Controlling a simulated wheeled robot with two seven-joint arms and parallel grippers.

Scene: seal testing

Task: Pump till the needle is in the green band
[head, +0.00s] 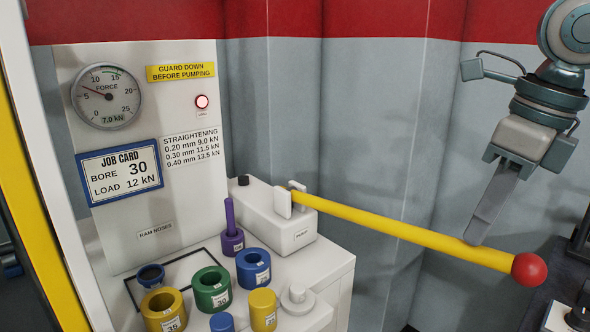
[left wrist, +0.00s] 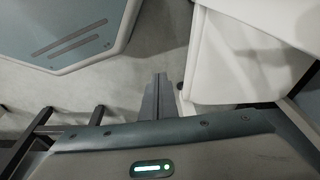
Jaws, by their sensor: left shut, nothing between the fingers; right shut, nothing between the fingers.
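The round force gauge (head: 106,95) is on the white panel at upper left. Its needle points to the upper left, between 5 and 10, and its readout says 7.0 kN. A small green band shows near the top of the dial, clockwise of the needle. The white pump (head: 265,222) has a long yellow handle (head: 400,232) reaching right to a red ball (head: 528,270). My right gripper (head: 474,240) is shut and its fingertips are at the handle's top side near the ball, apparently touching it. My left gripper (left wrist: 158,97) is shut and empty in the left wrist view.
The job card (head: 120,172) reads bore 30, load 12 kN. Several coloured rings, such as the green one (head: 204,278), stand on the white bench before the pump. Grey walls close the back.

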